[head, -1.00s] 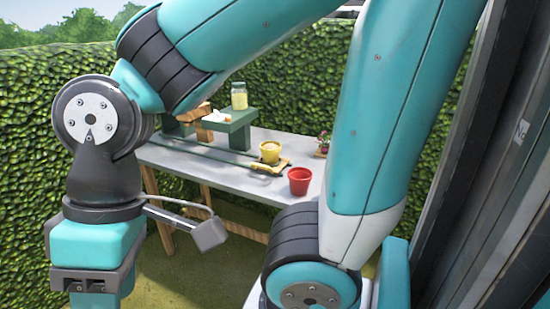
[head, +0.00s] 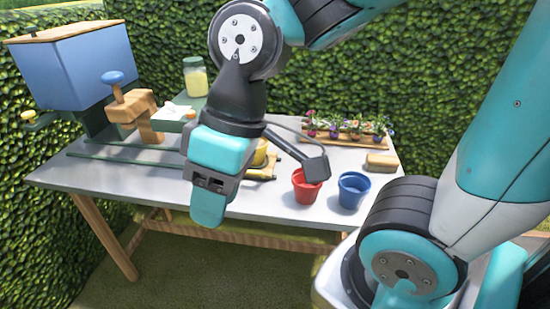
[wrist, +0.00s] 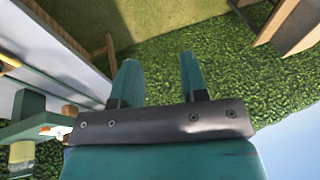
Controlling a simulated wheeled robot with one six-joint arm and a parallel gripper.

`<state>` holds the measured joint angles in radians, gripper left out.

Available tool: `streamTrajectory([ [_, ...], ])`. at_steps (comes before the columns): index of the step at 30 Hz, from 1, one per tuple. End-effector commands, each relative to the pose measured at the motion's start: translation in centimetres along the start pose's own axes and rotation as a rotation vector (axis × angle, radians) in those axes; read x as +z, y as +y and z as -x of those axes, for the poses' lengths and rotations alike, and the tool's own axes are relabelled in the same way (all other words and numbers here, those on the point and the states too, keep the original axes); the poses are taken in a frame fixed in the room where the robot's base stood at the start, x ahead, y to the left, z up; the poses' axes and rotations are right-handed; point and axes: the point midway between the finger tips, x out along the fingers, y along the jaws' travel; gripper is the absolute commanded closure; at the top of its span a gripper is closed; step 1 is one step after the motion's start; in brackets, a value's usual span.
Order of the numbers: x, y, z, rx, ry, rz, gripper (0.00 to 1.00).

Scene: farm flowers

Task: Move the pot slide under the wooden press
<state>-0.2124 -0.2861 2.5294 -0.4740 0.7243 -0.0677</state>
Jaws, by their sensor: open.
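The wooden press (head: 148,115) with a blue knob stands at the left of the table, beside a green stand. The pot slide (head: 264,176) is a yellowish wooden piece carrying a yellow pot (head: 261,153), right of the press along dark rails. My arm hides much of the slide and pot. My gripper (head: 208,215) hangs in front of the table in the head view, apart from both. In the wrist view, my gripper (wrist: 160,82) is open and empty, its two fingers apart over grass and hedge.
A blue hopper (head: 75,75) stands behind the press. A glass jar (head: 195,77) is on the green stand. A red pot (head: 305,187), a blue pot (head: 352,190), a flower tray (head: 345,138) and a tan block (head: 382,161) occupy the table's right. The front-left tabletop is clear.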

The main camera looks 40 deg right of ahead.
Motion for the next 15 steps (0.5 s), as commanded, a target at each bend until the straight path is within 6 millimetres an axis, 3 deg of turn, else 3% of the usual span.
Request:
streamTrajectory([
  [3,-1.9,6.4,-1.6,0.066,0.064,0.015,0.60],
  [7,-2.7,16.2,-1.6,0.187,0.131,0.054,0.60],
  [9,-2.1,21.2,-1.2,0.256,0.149,0.077,0.60],
  [12,-0.4,27.2,-0.3,0.343,0.155,0.105,0.60],
  [15,1.2,30.9,0.4,0.401,0.149,0.129,0.60],
])
